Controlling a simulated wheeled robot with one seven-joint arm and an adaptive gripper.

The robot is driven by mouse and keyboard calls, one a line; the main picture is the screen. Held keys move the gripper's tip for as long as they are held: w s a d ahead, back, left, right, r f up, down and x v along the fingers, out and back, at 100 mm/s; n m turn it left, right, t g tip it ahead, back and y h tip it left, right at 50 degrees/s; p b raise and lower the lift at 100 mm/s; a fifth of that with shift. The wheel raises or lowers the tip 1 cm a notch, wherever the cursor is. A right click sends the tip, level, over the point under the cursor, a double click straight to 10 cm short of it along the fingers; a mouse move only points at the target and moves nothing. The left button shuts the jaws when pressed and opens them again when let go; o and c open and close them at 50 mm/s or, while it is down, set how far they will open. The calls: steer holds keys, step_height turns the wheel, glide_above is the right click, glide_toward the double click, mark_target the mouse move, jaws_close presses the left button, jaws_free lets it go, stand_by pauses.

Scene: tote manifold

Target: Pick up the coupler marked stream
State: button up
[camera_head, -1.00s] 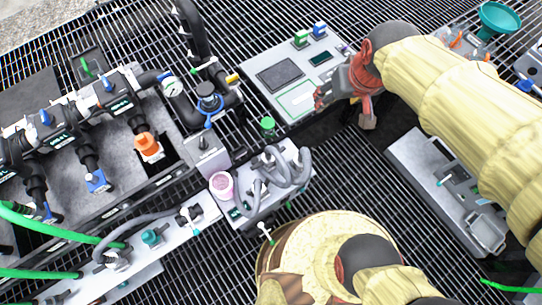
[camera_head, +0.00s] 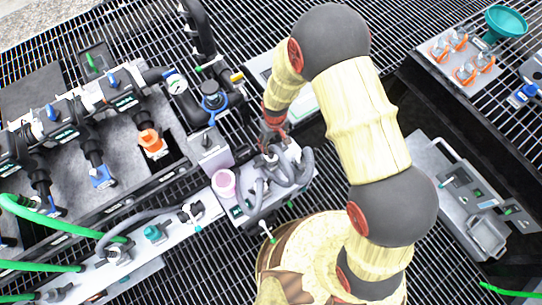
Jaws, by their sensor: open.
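My gripper (camera_head: 271,140), red and dark grey, points down at the back edge of a light grey block (camera_head: 248,222). Its fingers are small in the view and partly hidden by my wrist; they are open. Several grey curved hose pieces (camera_head: 298,172) with end fittings stand on the block, just below and in front of the fingers. I cannot tell whether the fingers touch them. No marking reading "stream" is legible, so I cannot tell which piece is that coupler.
A pink-white cup (camera_head: 223,183) stands at the block's left. A valve manifold (camera_head: 120,95) and a rail with green hoses (camera_head: 45,219) lie left. A grey tote lid or tray (camera_head: 438,160) lies right. A tray with orange-based fittings (camera_head: 445,70) and a teal funnel (camera_head: 506,22) are back right.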

mark_target(273, 149)
steer(key=f, duration=0.3)
steer(key=s+f, duration=0.1)
steer(key=shift+a+f+b, duration=0.25)
steer(key=shift+b, duration=0.15)
steer(key=f+b, duration=0.1)
steer(key=f, duration=0.1)
steer(key=f+b, duration=0.1)
steer(key=f, duration=0.1)
steer(key=f+b, duration=0.1)
steer(key=shift+w+a+f, duration=0.1)
steer(key=shift+a+f, duration=0.25)
steer(key=shift+f, duration=0.05)
steer(key=shift+r, duration=0.1)
steer(key=shift+c, duration=0.4)
steer(key=c, duration=1.5)
steer(key=shift+o, duration=0.2)
